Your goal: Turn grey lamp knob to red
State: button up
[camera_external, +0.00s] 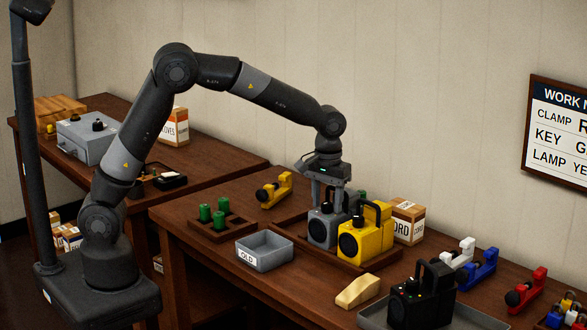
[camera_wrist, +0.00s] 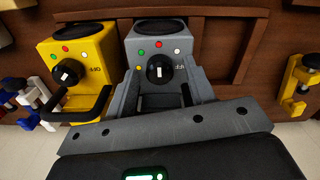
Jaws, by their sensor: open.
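The grey lamp (camera_wrist: 150,30) stands upright in the wooden tray, and it also shows in the external view (camera_external: 322,232). Its black knob (camera_wrist: 159,68) carries a white pointer mark, with green, red and white dots around it and "OFF" lettering at its right. The red dot sits near the top of the knob. My gripper (camera_wrist: 162,80) is open above the lamp, with one finger on either side of the knob in the picture. I cannot tell whether the fingers touch it. In the external view my gripper (camera_external: 328,195) points down at the lamp's top.
A yellow lamp (camera_external: 372,232) stands close on the grey lamp's right. A grey tray marked OLD (camera_external: 264,253) and a rack of green cylinders (camera_external: 219,218) lie to the left. A black lamp (camera_external: 420,300) stands at the front right. A work notice (camera_external: 560,130) hangs on the wall.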

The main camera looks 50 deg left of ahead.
aim_at(325, 202)
jog(key=m, duration=0.4)
jog(key=shift+m, duration=0.4)
notch_tip(325, 202, up, 11)
jog(key=s+a+r+t, duration=0.1)
jog(key=s+a+r, duration=0.2)
jog(key=s+a, duration=0.3)
jog(key=s+a+r+n+t+h, duration=0.1)
jog(key=s+a, duration=0.6)
jog(key=a, duration=0.8)
jog(key=shift+s+r+t, duration=0.3)
jog(key=shift+r+t, duration=0.2)
jog(key=shift+r, duration=0.55)
jog(key=s+a+f+t, duration=0.1)
jog(key=s+a+f, duration=0.1)
jog(key=s+a, duration=0.2)
jog(key=s+a+f+n+t+y, duration=0.1)
jog(key=s+a+f, duration=0.1)
jog(key=s, duration=0.6)
jog(key=shift+s+a+f+t, duration=0.2)
jog(key=shift+a+f+t, duration=0.1)
jog(key=shift+a, duration=0.55)
